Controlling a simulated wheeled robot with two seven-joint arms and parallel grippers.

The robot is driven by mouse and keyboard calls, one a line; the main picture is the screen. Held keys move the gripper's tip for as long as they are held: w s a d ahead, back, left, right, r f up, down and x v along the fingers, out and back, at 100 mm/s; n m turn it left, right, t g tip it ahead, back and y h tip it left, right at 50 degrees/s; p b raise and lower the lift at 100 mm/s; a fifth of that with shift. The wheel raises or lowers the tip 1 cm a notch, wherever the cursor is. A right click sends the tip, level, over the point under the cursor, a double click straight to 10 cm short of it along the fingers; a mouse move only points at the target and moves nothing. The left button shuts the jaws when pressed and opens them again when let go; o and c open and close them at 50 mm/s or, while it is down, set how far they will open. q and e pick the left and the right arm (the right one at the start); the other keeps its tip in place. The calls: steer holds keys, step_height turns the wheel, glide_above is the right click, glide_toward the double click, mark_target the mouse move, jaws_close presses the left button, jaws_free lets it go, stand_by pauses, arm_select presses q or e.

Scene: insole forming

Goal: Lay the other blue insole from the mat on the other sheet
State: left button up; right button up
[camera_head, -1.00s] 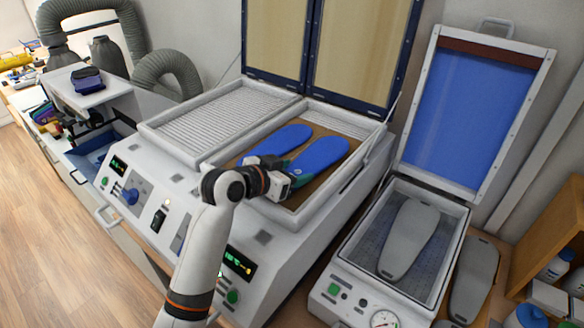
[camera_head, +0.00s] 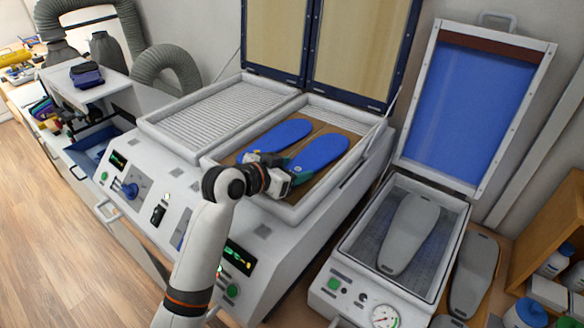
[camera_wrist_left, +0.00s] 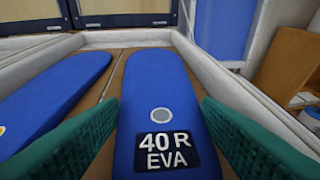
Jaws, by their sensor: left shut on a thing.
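A blue insole (camera_head: 322,152) lies on a brown sheet in the right bed of the white machine. In the left wrist view this insole (camera_wrist_left: 160,82) bears the label "40 R EVA". My left gripper (camera_head: 296,172) is shut on its near part, with a green finger along each side (camera_wrist_left: 158,128). A second blue insole (camera_head: 284,134) lies to its left, and also shows in the left wrist view (camera_wrist_left: 52,92). Brown sheet (camera_wrist_left: 116,82) shows between the insoles, with a thin seam along it. Any small gap under the held insole cannot be told. My right gripper is out of view.
The bed has a raised pale rim (camera_head: 374,135), and dark-framed lids stand open behind it. An empty slatted bed (camera_head: 215,112) is on the left. On the right, an open press (camera_head: 345,250) with a blue lid (camera_head: 470,120) holds a grey insole-shaped form (camera_head: 408,235).

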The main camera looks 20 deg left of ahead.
arm_select(q)
steer(key=shift+f, duration=0.1)
stand_by(0.3)
steer(key=o, duration=1)
steer(key=shift+s+a, duration=0.25)
steer(key=shift+s, duration=0.1)
steer(key=b+v, duration=0.3)
steer(key=v, duration=0.7)
steer(key=shift+s+a, duration=0.1)
steer(key=shift+s, duration=0.05)
steer(key=shift+s+a+r, duration=0.1)
steer(key=shift+s+r, duration=0.2)
steer(key=shift+s, duration=0.05)
